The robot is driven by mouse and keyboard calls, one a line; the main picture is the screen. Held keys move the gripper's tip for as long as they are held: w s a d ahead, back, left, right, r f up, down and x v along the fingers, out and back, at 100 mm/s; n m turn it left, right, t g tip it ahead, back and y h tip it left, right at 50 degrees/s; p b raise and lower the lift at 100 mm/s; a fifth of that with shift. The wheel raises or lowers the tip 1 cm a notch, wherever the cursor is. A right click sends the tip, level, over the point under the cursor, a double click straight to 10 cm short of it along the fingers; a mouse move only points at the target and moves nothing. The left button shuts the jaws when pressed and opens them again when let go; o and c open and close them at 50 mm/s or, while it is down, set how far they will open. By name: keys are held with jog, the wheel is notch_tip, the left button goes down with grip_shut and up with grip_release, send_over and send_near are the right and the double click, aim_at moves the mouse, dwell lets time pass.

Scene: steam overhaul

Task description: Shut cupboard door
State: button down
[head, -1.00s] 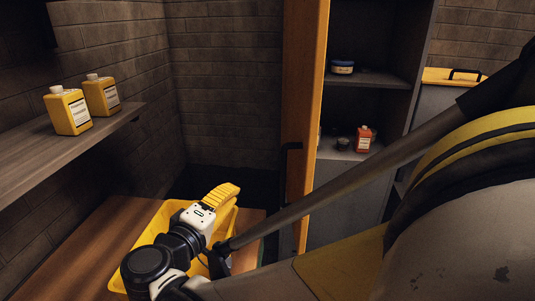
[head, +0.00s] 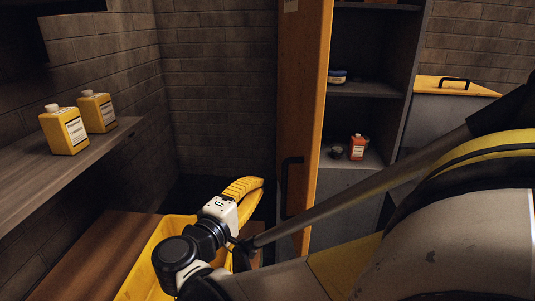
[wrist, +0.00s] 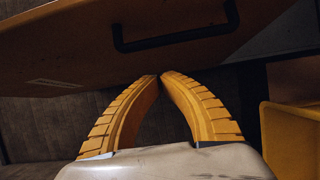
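The orange cupboard door (head: 303,90) stands open, its face towards the left and its edge towards me in the head view. Its dark bar handle (head: 285,185) is low on that face. In the wrist view the door (wrist: 70,50) spans the top, with the handle (wrist: 175,41) just beyond my fingertips. The grey cupboard (head: 400,90) is open to the right of the door. My gripper (head: 260,181) is left of the door, near handle height. Its yellow fingers (wrist: 160,76) curve together with tips meeting and hold nothing. I cannot tell whether they touch the door.
The cupboard shelves hold a blue-and-white tin (head: 337,76) and a red bottle (head: 357,147). A yellow crate (head: 137,283) sits on a wooden surface below my gripper. Two yellow bottles (head: 65,130) stand on the left shelf (head: 40,181). An orange-topped cabinet (head: 455,86) is at the right.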

jog(key=d, duration=0.2)
jog(key=w+d+b, duration=0.1)
jog(key=d, duration=0.1)
jog(key=shift+w, duration=0.15)
